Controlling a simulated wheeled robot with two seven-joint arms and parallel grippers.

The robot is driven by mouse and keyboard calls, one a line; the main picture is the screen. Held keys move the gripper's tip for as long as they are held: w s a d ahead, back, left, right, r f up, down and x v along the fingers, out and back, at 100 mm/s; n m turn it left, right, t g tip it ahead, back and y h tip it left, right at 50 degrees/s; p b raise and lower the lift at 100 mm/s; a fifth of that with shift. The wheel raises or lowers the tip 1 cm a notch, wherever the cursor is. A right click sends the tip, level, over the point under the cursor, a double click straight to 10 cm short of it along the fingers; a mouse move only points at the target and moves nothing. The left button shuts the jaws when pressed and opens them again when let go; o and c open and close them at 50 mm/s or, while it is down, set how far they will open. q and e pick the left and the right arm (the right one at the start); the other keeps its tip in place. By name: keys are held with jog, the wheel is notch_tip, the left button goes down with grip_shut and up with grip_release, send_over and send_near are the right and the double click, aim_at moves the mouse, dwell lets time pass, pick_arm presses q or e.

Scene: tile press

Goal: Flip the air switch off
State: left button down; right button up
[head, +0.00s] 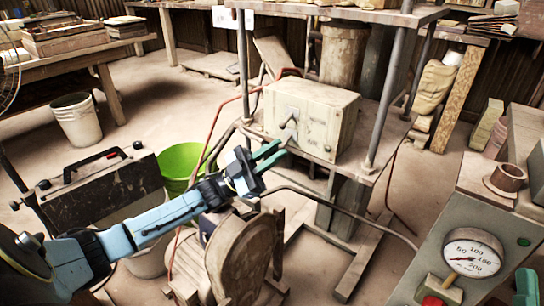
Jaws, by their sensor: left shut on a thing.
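A pale, worn box (335,122) sits on the shelf of the metal stand, with a small lever switch (290,119) and faint markings on its front. I cannot tell whether the lever is on or off. My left gripper (279,152) has teal fingers pointing at the box, just below and in front of the lever. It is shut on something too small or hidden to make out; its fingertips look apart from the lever. A teal piece at the lower right edge looks like part of my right gripper (526,287), mostly cut off.
A panel with a round gauge (472,253) and a red button (432,300) stands at the lower right. Hoses hang around the metal stand (384,95). Open floor lies behind, at left.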

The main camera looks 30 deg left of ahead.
pick_arm(q)
jog(key=shift+d, duration=0.15)
pick_arm(e)
jog(key=shift+s+r, duration=0.1)
jog(key=shift+r, duration=0.05)
pick_arm(q)
jog(key=c, duration=1.4)
grip_release()
pick_arm(e)
jog(key=shift+d, duration=0.1)
pick_arm(q)
jog(key=shift+f, duration=0.1)
jog(key=v, duration=0.7)
jog(key=shift+p, duration=0.4)
pick_arm(e)
jog(key=shift+w+f+g, duration=0.4)
jog(key=shift+f+g, duration=0.1)
jog(key=shift+f, duration=0.15)
pick_arm(q)
jog(key=shift+f, duration=0.15)
